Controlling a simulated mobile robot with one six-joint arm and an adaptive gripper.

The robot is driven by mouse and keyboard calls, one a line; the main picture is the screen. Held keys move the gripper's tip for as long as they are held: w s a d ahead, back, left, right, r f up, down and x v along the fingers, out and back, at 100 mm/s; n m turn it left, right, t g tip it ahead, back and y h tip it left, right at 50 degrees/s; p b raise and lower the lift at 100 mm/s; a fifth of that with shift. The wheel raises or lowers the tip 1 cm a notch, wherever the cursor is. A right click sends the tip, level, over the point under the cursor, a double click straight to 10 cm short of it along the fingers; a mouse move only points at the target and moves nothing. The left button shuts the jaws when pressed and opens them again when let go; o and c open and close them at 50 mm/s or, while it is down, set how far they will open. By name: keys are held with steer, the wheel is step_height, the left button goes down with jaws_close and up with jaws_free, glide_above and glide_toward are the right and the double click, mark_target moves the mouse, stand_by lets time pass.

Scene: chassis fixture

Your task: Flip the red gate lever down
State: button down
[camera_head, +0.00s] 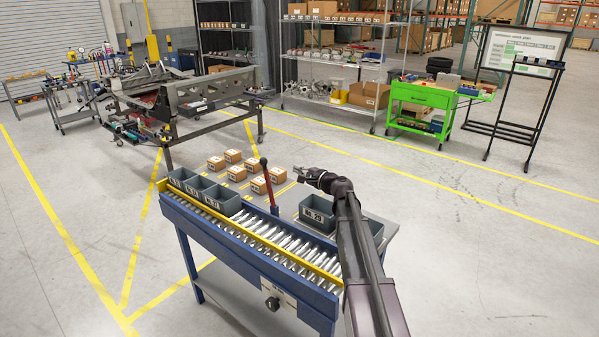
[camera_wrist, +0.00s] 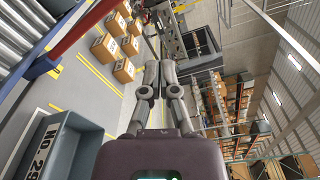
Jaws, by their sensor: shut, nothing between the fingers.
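In the wrist view a red bar (camera_wrist: 88,24), which looks like the lever, slants across the upper left. My gripper (camera_head: 301,172) is in the air to the right of the lever, near the height of its knob, and apart from it. In the wrist view my gripper (camera_wrist: 160,82) has its fingers shut and holds nothing.
A grey bin marked No. 29 (camera_head: 318,214) stands below my arm. More grey bins (camera_head: 204,190) sit at the conveyor's left end. Several cardboard boxes (camera_head: 236,173) lie behind the lever. A yellow rail (camera_head: 250,231) runs along the rollers.

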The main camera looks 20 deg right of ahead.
steer(key=w+a+r+p, duration=0.1)
steer(key=w+a, duration=0.4)
steer(key=a, duration=0.2)
steer(key=shift+a, duration=0.3)
steer(key=shift+d, duration=0.15)
stand_by(0.4)
